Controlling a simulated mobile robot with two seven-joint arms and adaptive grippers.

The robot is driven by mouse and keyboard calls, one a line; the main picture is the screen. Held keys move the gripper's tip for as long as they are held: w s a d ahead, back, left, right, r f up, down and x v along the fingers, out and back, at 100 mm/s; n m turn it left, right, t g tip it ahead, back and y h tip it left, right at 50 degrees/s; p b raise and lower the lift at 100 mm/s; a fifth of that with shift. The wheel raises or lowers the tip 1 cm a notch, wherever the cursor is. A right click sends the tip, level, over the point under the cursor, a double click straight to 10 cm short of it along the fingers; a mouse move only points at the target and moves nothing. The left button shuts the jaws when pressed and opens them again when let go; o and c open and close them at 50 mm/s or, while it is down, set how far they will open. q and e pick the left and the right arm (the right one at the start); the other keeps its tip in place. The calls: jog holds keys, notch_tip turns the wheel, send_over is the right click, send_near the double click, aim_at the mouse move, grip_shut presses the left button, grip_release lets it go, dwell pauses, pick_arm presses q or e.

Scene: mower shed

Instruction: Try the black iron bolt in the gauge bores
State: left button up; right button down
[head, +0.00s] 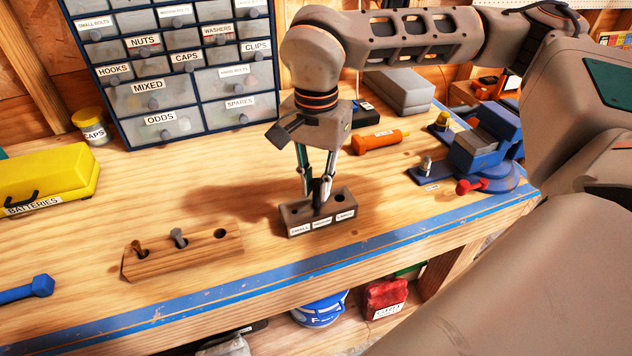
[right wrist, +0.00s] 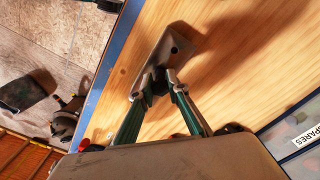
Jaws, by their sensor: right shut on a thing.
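The gauge block (head: 345,211) is a dark brown bar with a row of bores on top and white labels on its front. Its left and right bores show open; the middle one is hidden. My right gripper (head: 317,189) points down over the block, shut on the black iron bolt (head: 322,196). The bolt stands about upright at the middle bore; I cannot tell how deep it sits. In the right wrist view my fingertips (right wrist: 160,82) close over the block (right wrist: 176,42), with one bore clear beyond them. My left gripper is not in view.
A wooden rack (head: 200,254) to the left holds a brown bolt and a grey bolt, with one empty hole. Drawers (head: 185,75) stand behind.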

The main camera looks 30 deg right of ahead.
jog(key=shift+r, duration=0.15)
jog(key=shift+r+p, duration=0.25)
jog(key=shift+p, duration=0.1)
jog(key=shift+f, duration=0.4)
dwell(0.5)
jog(key=shift+r, duration=0.15)
jog(key=shift+r, duration=0.25)
dwell(0.5)
jog(key=shift+f, duration=0.45)
jog(key=shift+r, duration=0.15)
